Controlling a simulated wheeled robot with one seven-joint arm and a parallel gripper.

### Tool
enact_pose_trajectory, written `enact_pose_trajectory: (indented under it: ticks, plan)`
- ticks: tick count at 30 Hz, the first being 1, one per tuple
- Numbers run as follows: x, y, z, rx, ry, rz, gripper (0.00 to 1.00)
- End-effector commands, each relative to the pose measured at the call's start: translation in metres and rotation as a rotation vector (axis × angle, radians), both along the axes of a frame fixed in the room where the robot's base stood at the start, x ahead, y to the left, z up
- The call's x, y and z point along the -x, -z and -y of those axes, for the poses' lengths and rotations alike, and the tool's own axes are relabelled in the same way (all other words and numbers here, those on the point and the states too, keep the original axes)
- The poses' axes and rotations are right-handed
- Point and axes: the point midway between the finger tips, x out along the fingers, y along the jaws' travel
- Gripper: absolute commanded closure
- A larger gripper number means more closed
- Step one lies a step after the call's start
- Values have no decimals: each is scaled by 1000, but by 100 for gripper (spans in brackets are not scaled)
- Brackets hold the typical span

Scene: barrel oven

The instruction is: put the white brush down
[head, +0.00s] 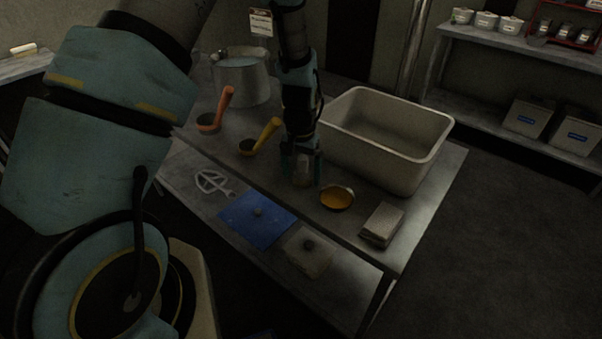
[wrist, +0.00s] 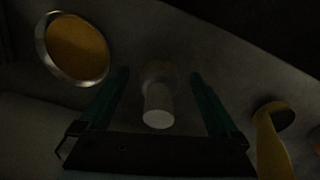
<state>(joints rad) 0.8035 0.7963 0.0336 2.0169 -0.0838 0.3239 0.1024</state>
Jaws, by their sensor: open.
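My gripper (head: 301,167) points down over the metal table, near the near side of the large cream tub. It is open. In the wrist view my gripper (wrist: 160,90) has its two teal fingers spread, with a pale upright piece that looks like the white brush (wrist: 158,108) between them. A gap shows on each side of it. In the head view the pale brush (head: 303,178) shows low between the fingers, seemingly standing on the table. Its lower part is dim and its bristles cannot be made out.
The cream tub (head: 428,158) stands behind and right. A round dish with orange contents (head: 337,198) and a pale block (head: 381,224) lie to the right. A yellow scoop (head: 262,137), an orange scoop (head: 222,108) and a metal pot (head: 258,84) stand left.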

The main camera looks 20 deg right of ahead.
Motion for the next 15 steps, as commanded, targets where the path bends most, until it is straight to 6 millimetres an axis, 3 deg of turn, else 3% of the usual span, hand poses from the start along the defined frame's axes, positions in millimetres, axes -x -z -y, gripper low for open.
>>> enact_pose_trajectory:
  ticks: [5,15]
  plan:
    - [-1,-22,1,4,1,4,3]
    - [0,-87,0,4,1,4,3]
